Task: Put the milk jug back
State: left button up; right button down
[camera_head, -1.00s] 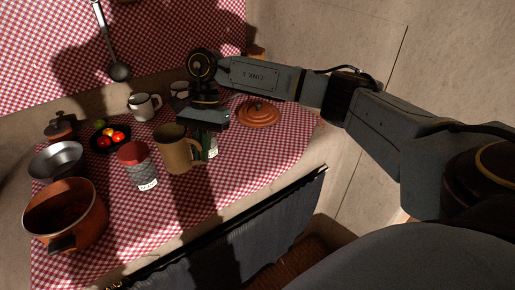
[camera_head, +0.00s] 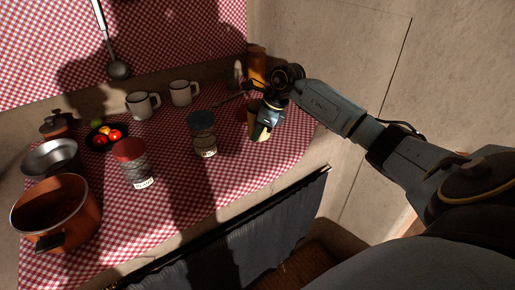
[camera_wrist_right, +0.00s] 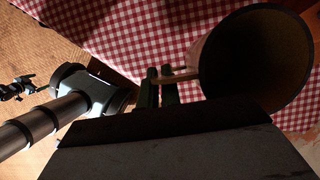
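The milk jug, a tan-brown vessel (camera_head: 253,119), is at the right part of the checked table, partly hidden by my right gripper (camera_head: 267,121). In the right wrist view the jug (camera_wrist_right: 255,62) shows its wide open mouth and dark inside at the upper right. The right gripper's fingers (camera_wrist_right: 160,86) are closed on its handle there. I cannot tell whether the jug's bottom touches the cloth. My left gripper is not in view.
A dark-lidded jar (camera_head: 203,138) and a red-lidded jar (camera_head: 134,166) stand left of the jug. White mugs (camera_head: 181,93), a fruit bowl (camera_head: 97,146), a steel bowl (camera_head: 50,158) and an orange pot (camera_head: 55,213) are farther left. A tan cylinder (camera_head: 256,66) stands behind. The front-right cloth is clear.

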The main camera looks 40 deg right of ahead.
notch_tip(320, 180, down, 6)
jog(key=shift+r, duration=0.2)
pick_arm(q)
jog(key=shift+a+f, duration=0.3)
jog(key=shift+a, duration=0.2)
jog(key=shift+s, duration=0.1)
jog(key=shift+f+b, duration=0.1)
jog(key=shift+b, duration=0.25)
pick_arm(e)
jog(key=shift+f, duration=0.15)
jog(key=c, duration=1.6)
grip_release()
